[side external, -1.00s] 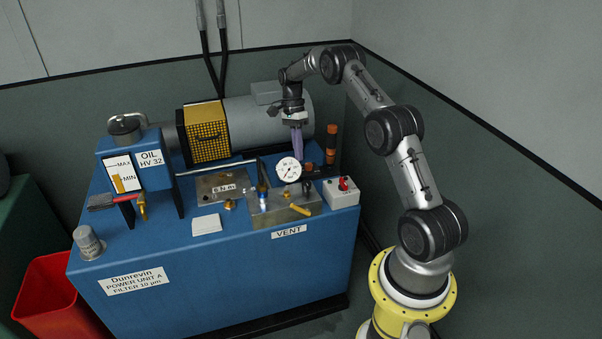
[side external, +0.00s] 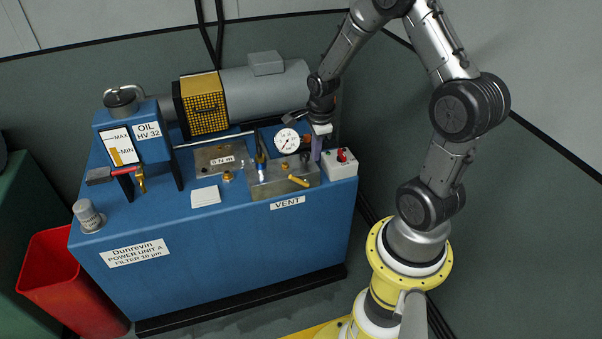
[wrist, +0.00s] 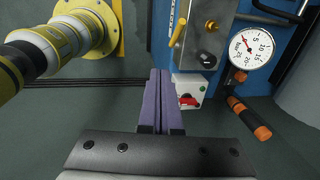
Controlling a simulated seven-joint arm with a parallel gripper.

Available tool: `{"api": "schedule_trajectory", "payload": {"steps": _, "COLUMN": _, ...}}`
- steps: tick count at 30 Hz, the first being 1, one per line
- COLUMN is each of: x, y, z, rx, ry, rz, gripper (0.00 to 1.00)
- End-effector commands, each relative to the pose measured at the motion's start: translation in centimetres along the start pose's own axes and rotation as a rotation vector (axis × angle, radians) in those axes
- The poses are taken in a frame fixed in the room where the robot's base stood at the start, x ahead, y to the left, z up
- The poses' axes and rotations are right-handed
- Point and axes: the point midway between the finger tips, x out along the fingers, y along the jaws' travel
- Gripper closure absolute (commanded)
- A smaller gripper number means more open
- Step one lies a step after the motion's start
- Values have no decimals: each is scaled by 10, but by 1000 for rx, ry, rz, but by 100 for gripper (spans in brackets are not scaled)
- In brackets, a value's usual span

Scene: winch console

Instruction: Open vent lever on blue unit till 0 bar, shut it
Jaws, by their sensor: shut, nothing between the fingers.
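The blue power unit (side external: 215,245) stands left of my arm. Its yellow vent lever (side external: 298,181) lies slanted on a grey metal block above the VENT label (side external: 288,203); a yellow lever also shows in the wrist view (wrist: 178,30). The round white pressure gauge (side external: 287,139) stands behind the block. In the wrist view the gauge (wrist: 251,48) has a red needle, but I cannot read its value surely. My gripper (side external: 316,156) is shut and empty, its purple fingers (wrist: 165,100) pointing down beside the switch box, right of the lever and apart from it.
A white switch box (side external: 341,162) with a red knob sits at the unit's right end. Orange-ended dark cylinders (wrist: 250,118) are near the gauge in the wrist view. The motor (side external: 265,92) and yellow grille (side external: 203,104) stand behind. A red bin (side external: 62,275) is at far left.

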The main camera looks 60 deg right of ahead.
Motion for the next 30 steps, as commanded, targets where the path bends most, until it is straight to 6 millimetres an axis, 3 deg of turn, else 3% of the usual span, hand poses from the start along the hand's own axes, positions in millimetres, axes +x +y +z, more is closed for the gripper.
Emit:
{"api": "schedule_trajectory", "payload": {"steps": 4, "x": -11, "y": 0, "z": 3, "rx": -9, "ry": -8, "rz": -29, "gripper": 100}}
{"api": "schedule_trajectory", "payload": {"steps": 8, "x": -5, "y": -2, "z": 4, "rx": -12, "ry": -10, "rz": -32, "gripper": 100}}
{"api": "schedule_trajectory", "payload": {"steps": 24, "x": 92, "y": -7, "z": 7, "rx": -12, "ry": -10, "rz": -32, "gripper": 100}}
{"api": "schedule_trajectory", "payload": {"steps": 30, "x": 107, "y": -19, "z": 23, "rx": -13, "ry": -11, "rz": -35, "gripper": 100}}
